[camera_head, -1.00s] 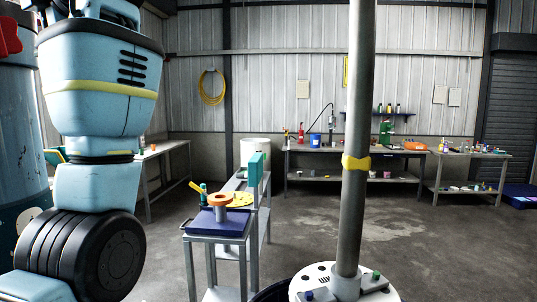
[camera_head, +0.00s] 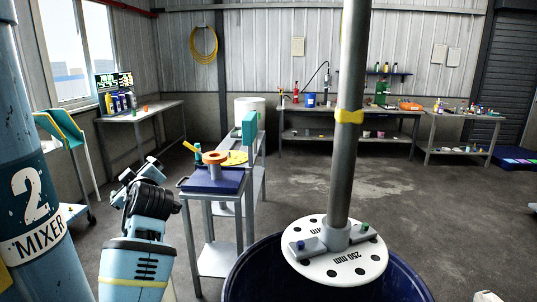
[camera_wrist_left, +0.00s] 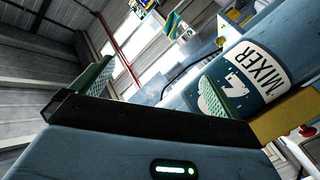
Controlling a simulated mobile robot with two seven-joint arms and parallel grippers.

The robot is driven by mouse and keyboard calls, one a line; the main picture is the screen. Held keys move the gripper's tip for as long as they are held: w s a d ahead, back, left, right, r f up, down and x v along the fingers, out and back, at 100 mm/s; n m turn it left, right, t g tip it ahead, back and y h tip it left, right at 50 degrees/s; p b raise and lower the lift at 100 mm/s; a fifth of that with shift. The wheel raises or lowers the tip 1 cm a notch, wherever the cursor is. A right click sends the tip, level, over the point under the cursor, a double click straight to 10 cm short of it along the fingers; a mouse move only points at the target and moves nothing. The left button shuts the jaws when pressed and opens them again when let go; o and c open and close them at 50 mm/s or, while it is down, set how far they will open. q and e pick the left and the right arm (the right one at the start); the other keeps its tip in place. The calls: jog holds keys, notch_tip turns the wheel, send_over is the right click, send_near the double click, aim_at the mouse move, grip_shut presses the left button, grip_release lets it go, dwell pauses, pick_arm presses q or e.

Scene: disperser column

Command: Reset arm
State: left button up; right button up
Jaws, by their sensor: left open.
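My left arm (camera_head: 137,258) comes up from the bottom left in the head view, beside the blue column marked "2 MIXER" (camera_head: 30,205). Its black joint is bent, left of the small table. My left gripper (camera_wrist_left: 152,92) shows in the left wrist view with its two green-padded fingers wide apart and nothing between them. The mixer label (camera_wrist_left: 252,75) appears behind the right-hand finger there. My right gripper is not in view.
A grey shaft (camera_head: 348,130) with a white "250 mm" disc (camera_head: 340,268) stands over a dark blue drum (camera_head: 240,280) at front right. A small table (camera_head: 208,184) carries an orange-topped spool. Workbenches line the back wall. Open floor lies between.

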pick_arm(q)
jog(key=s+d+f+m+h, duration=0.25)
jog(key=s+f, duration=0.25)
jog(key=f, duration=0.6)
jog(key=s+d+f+m+h, duration=0.2)
jog(key=s+f+m, duration=0.2)
jog(key=f, duration=0.7)
jog(key=s+d+f+m+h, duration=0.2)
jog(key=s+f+m, duration=0.25)
jog(key=f, duration=0.65)
jog(key=s+d+f+m+g+h, duration=0.1)
jog(key=s+f, duration=0.4)
jog(key=s, duration=0.5)
jog(key=s+d+f+m+g+h, duration=0.1)
jog(key=s+d+f+m+h, duration=0.1)
jog(key=s, duration=0.8)
jog(key=s+d+f+m+g+h, duration=0.1)
jog(key=s+d+f+m+h, duration=0.1)
jog(key=s+f, duration=0.5)
jog(key=s+d, duration=0.1)
jog(key=s, duration=0.3)
jog(key=shift+d+f+g, duration=0.2)
jog(key=shift+f+g, duration=0.15)
jog(key=shift+g, duration=0.05)
